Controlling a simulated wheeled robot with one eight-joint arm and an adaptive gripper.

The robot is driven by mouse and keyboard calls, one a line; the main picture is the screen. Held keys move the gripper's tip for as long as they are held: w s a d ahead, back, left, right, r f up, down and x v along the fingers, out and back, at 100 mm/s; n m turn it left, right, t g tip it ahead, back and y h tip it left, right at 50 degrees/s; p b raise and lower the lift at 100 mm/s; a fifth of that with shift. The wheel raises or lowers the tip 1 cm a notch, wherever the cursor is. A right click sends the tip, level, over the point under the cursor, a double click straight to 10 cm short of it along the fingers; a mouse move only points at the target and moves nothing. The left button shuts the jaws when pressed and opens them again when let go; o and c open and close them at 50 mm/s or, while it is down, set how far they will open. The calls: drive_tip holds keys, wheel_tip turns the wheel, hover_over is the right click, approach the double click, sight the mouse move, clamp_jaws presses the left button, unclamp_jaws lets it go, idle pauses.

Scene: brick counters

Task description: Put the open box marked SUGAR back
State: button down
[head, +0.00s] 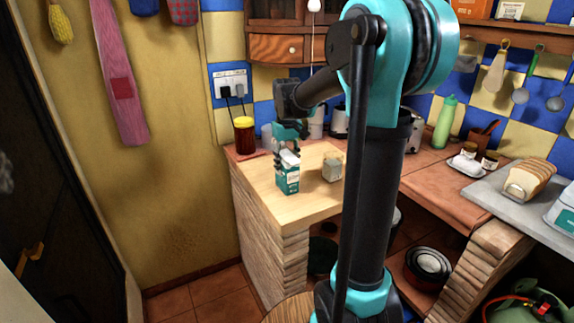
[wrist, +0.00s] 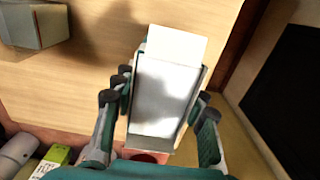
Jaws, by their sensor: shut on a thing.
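A teal and white carton with an open top (head: 288,178) is at the left part of the wooden counter, near its front-left edge. Its lettering is too small to read. In the wrist view the open box (wrist: 165,95) shows white inside and a raised white flap. My gripper (head: 289,148) is shut on the box from above, with fingers on both sides; they also show in the wrist view (wrist: 160,112). I cannot tell whether the box's base touches the counter.
A small grey-beige box (head: 332,168) stands to the right on the wooden counter (head: 312,207). A red jar with a yellow lid (head: 244,136) is behind left. Another teal and white package (head: 563,212) is at the far right, near bread (head: 529,180) and a white tray with jars (head: 466,167).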

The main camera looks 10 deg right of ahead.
drive_tip(key=c, duration=0.9)
unclamp_jaws()
drive_tip(key=shift+f, duration=0.1)
drive_tip(key=shift+o, duration=0.2)
wheel_tip(320, 180, up, 12)
drive_tip(key=shift+r, duration=0.15)
